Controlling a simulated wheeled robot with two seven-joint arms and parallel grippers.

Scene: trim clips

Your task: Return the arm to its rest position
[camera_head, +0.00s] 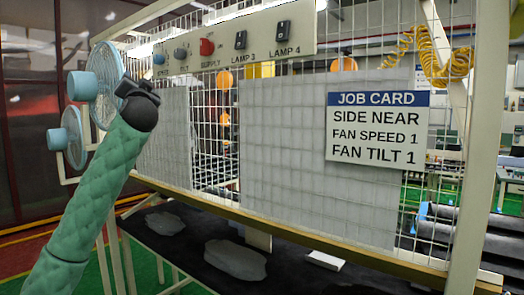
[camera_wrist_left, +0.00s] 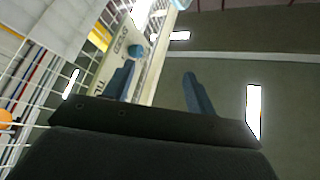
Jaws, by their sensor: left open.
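My left arm (camera_head: 100,190), in a padded green sleeve, comes up from the lower left of the head view. It is raised in front of the left end of the wire-mesh panel. My left gripper (camera_head: 138,90) is black and sits near the two light-blue fans and below the left end of the switch strip. In the left wrist view the gripper (camera_wrist_left: 158,82) has its two blue-grey fingers apart, with nothing between them. A blue knob on the switch strip (camera_wrist_left: 132,35) shows behind the fingers. My right arm is not in view.
The switch strip (camera_head: 235,43) carries knobs and lamp switches. An upper fan (camera_head: 105,85) and a lower fan (camera_head: 72,137) are left of the panel. A job card (camera_head: 378,130) hangs at right. Grey pieces (camera_head: 235,260) lie on the dark shelf below.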

